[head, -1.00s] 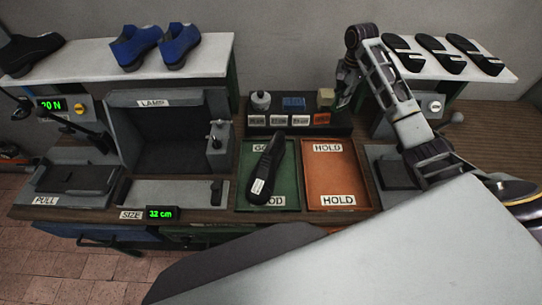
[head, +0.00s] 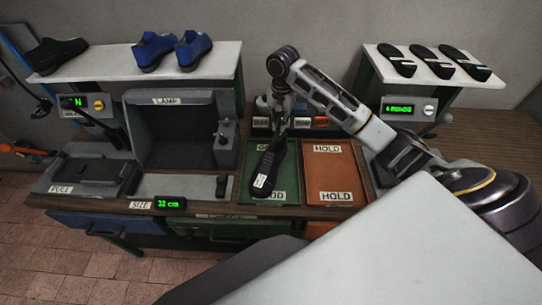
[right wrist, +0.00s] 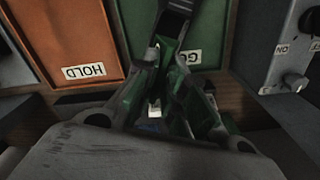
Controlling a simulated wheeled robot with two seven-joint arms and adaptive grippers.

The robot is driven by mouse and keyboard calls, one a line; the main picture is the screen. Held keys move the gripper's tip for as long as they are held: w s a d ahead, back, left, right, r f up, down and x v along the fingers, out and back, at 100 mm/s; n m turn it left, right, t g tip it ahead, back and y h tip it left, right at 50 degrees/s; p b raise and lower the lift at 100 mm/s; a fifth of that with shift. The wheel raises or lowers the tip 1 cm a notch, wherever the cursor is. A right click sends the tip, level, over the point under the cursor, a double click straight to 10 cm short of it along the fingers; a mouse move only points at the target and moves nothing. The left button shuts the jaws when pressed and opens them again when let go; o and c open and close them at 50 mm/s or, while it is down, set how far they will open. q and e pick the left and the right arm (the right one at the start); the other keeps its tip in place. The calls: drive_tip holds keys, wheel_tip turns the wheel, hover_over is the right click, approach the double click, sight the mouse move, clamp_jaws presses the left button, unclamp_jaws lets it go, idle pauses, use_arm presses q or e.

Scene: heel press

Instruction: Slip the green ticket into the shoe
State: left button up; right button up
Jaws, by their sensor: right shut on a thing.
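The black shoe (head: 266,168) lies lengthwise in the green tray marked GOOD (head: 290,184), with a white label on its near end. In the head view my right gripper (head: 281,122) points down over the shoe's far end; contact cannot be told. In the right wrist view the gripper (right wrist: 157,110) is shut on a thin piece, which looks like the green ticket (right wrist: 154,97), mostly hidden between the fingers. Part of the shoe (right wrist: 176,8) shows beyond them. My left gripper is not in view.
The orange HOLD tray (head: 335,170) is empty beside the green one. A dark rack (head: 262,123) with small items stands behind the trays, partly covered by my arm. The lamp box (head: 182,130) is to the left. Shoes and soles stand on raised shelves.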

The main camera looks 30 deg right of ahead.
sight(278, 136)
drive_tip(key=shift+a+r, duration=0.1)
drive_tip(key=shift+a, duration=0.4)
drive_tip(key=shift+w+d+f, duration=0.1)
drive_tip(key=shift+d+f, duration=0.05)
drive_tip(key=shift+f, duration=0.45)
wheel_tip(278, 136, down, 4)
drive_tip(key=shift+f+p, duration=0.15)
drive_tip(key=shift+p, duration=0.3)
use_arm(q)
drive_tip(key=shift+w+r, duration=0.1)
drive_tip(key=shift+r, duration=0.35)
use_arm(e)
drive_tip(key=shift+f, duration=0.5)
use_arm(q)
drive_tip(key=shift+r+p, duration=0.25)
drive_tip(key=shift+p, duration=0.05)
use_arm(e)
drive_tip(key=shift+f, duration=1.85)
drive_tip(key=shift+f, duration=0.1)
